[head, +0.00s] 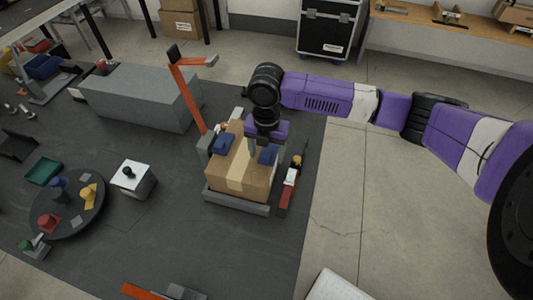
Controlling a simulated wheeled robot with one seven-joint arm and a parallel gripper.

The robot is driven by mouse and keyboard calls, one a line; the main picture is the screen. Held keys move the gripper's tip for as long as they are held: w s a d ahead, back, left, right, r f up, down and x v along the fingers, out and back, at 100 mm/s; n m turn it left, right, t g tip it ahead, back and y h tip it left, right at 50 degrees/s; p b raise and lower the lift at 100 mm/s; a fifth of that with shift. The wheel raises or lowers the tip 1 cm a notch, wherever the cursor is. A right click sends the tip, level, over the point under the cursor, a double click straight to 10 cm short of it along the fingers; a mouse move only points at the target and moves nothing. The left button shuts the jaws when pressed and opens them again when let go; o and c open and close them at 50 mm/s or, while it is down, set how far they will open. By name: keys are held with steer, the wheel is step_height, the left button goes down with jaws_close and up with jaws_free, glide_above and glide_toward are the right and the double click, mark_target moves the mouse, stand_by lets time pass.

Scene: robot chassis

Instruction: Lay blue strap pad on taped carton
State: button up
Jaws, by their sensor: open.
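The taped carton (228,183) is a brown box with a pale tape strip, standing in a low grey frame. One blue pad (221,145) lies at the carton's left top edge. A second blue pad (268,155) lies on the carton's right top side. My gripper (252,147) points down over the carton's top, between the two blue pads. It is open, with no pad visible between its fingers. My wrist hides part of the carton's back edge.
An orange post with an arm (187,95) rises left of the carton, near a long grey block (140,95). A red-and-white tool (288,190) stands close on the right. A round turntable (72,222) and white-topped box (133,178) are left; the front floor mat is mostly clear.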

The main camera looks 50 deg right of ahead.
mark_target(266, 154)
step_height(266, 154, up, 11)
steer(key=b, duration=0.1)
steer(key=s+d+f+m+t+h, duration=0.1)
steer(key=s+d+f+m+t, duration=0.1)
steer(key=s+d+f+m, duration=0.45)
steer(key=s+f+m+t, duration=0.2)
steer(key=s+f, duration=0.2)
steer(key=s, duration=0.3)
steer(key=s+f+m+t, duration=0.1)
steer(key=s+f+m, duration=0.1)
steer(key=s+f, duration=0.4)
steer(key=s+a+r+m+t+y, duration=0.1)
steer(key=s+a+r+m+t, duration=0.2)
steer(key=a, duration=0.5)
steer(key=s+a+r+m+t+y, duration=0.1)
steer(key=s+a+m, duration=0.1)
steer(key=s+a, duration=0.4)
steer(key=w+a+r+m+t, duration=0.1)
steer(key=a+r+m+t, duration=0.2)
steer(key=a+r, duration=0.3)
steer(key=w+a+r+m+t+h, duration=0.1)
steer(key=w+a+r+m+t, duration=0.1)
steer(key=a+r, duration=0.4)
steer(key=shift+w+a+m+t, duration=0.25)
steer(key=shift+a+m+t, duration=0.3)
steer(key=shift+m, duration=0.2)
